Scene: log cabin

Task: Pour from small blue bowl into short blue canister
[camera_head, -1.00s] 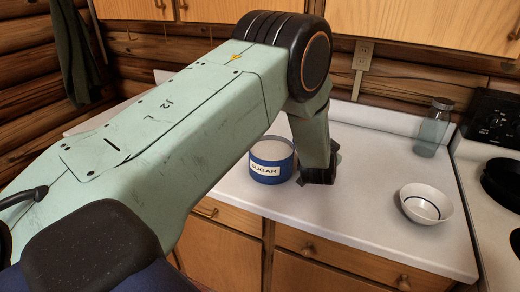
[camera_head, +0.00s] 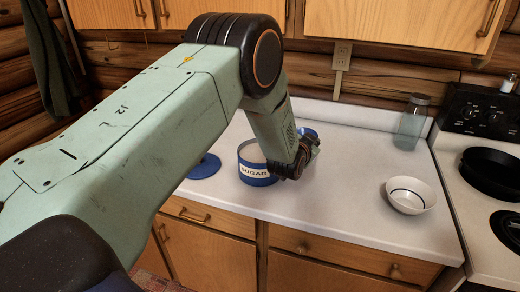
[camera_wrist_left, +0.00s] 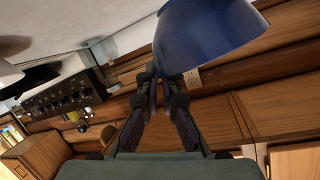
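The short blue canister (camera_head: 258,178) stands upright and open on the counter, with a white "SUGAR" label and a pale inside. My left gripper (camera_head: 303,156) is just right of the canister, above the counter. A small patch of the small blue bowl (camera_head: 309,132) shows behind the gripper; the rest is hidden. In the left wrist view the gripper's fingers (camera_wrist_left: 160,88) are closed together at the edge of the blue bowl (camera_wrist_left: 205,40), whose outer side faces the camera. The bowl's contents are hidden. My right gripper is out of view.
A blue lid (camera_head: 206,167) lies left of the canister. A white bowl (camera_head: 410,195) and a glass jar (camera_head: 411,122) stand to the right, near the stove with a black pan (camera_head: 492,172). The counter (camera_head: 335,195) between the canister and white bowl is clear.

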